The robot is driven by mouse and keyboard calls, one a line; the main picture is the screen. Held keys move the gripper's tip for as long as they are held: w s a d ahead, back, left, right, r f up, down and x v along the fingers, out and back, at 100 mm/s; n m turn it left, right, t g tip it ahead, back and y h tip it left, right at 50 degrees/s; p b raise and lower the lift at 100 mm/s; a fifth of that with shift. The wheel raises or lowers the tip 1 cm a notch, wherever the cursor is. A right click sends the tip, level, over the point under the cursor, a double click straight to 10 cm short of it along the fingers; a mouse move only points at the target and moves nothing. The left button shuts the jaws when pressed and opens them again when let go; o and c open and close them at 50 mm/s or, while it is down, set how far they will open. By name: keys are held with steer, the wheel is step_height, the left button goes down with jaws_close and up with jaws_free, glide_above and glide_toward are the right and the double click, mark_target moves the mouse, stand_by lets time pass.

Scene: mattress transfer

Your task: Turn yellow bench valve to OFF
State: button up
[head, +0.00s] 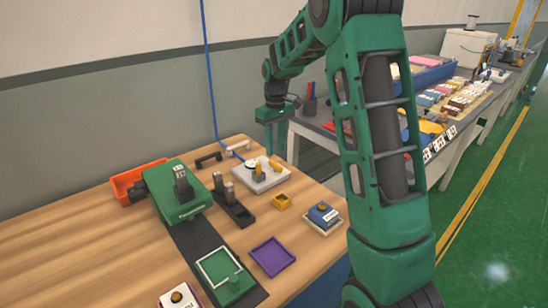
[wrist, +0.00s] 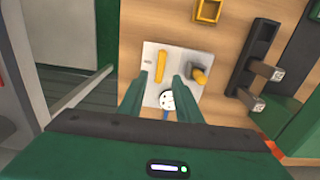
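A pale plate (head: 252,184) lies on the wooden bench and carries two yellow parts and a round white dial. In the wrist view the plate (wrist: 150,52) has a long, narrow yellow handle (wrist: 160,67) and, to its right, a shorter yellow knob (wrist: 198,76). I cannot tell which of them is the valve, and I cannot read an OFF mark. My gripper (wrist: 160,84) is open and empty, with its fingers apart over the plate and the long handle just past their tips. In the head view my gripper (head: 276,146) points down behind the plate.
The white dial (wrist: 167,100) with a blue hose sits between my fingers in view. A black holder (head: 236,209) with upright grey pieces and a small yellow box (head: 282,201) stand near the plate. A purple tray (head: 272,256) lies in front. A second table (head: 318,129) stands behind.

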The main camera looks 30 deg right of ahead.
mark_target(276, 163)
step_height(276, 163, up, 5)
stand_by(0.3)
stand_by(0.4)
steer(key=s+d+r+m, duration=0.1)
steer(key=s+r+m, duration=0.1)
steer(key=s, duration=0.9)
steer(key=s+d+r+m, duration=0.2)
steer(key=s+m, duration=0.1)
steer(key=s, duration=0.7)
steer(key=s+a+f+m, duration=0.1)
steer(key=s+f+m, duration=0.1)
steer(key=s, duration=0.8)
steer(key=s+a+f+m, duration=0.1)
steer(key=s+f, duration=0.2)
steer(key=s, duration=0.7)
steer(key=shift+a+m, duration=0.25)
steer(key=shift+m, duration=0.15)
